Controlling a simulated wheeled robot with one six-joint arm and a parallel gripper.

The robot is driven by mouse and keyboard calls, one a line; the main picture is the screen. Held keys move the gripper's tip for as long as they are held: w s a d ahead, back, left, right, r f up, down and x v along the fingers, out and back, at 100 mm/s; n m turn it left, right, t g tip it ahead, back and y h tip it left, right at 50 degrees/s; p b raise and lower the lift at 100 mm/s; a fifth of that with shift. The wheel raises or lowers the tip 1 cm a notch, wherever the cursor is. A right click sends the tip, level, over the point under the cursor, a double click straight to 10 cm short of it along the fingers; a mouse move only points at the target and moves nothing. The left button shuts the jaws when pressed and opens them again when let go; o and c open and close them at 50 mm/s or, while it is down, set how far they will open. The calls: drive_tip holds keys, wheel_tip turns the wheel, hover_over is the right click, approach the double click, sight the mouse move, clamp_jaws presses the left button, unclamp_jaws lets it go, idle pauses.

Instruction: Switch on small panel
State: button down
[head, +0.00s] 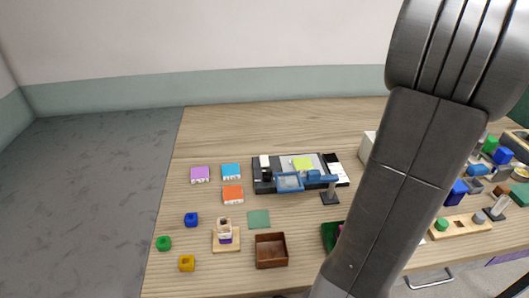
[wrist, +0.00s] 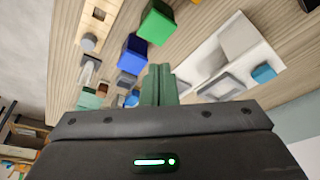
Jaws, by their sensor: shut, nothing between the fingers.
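A white panel (wrist: 262,50) stands on the wooden table at the right in the wrist view. It carries grey raised parts (wrist: 220,88) and a small blue part (wrist: 263,73); I cannot tell whether it is switched on. In the head view a white edge (head: 368,145) shows just left of my arm, and the arm hides what lies behind it. My gripper (wrist: 159,70) shows in the wrist view with its two greenish fingers together and nothing between them. Its tips are left of the white panel, apart from it in the picture. In the head view the gripper is hidden.
A black board (head: 262,185), a brown box (head: 271,251) and several coloured blocks stand on the table (head: 230,130). The table's back left is bare.

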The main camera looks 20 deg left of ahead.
drive_tip(key=s+d+m, duration=0.1)
drive_tip(key=s+d, duration=0.2)
drive_tip(key=d, duration=0.2)
drive_tip(key=s+d+m+h, duration=0.1)
drive_tip(key=s+d, duration=0.2)
drive_tip(key=d, duration=0.2)
drive_tip(key=shift+d+m, duration=0.3)
drive_tip(key=shift+d, duration=0.1)
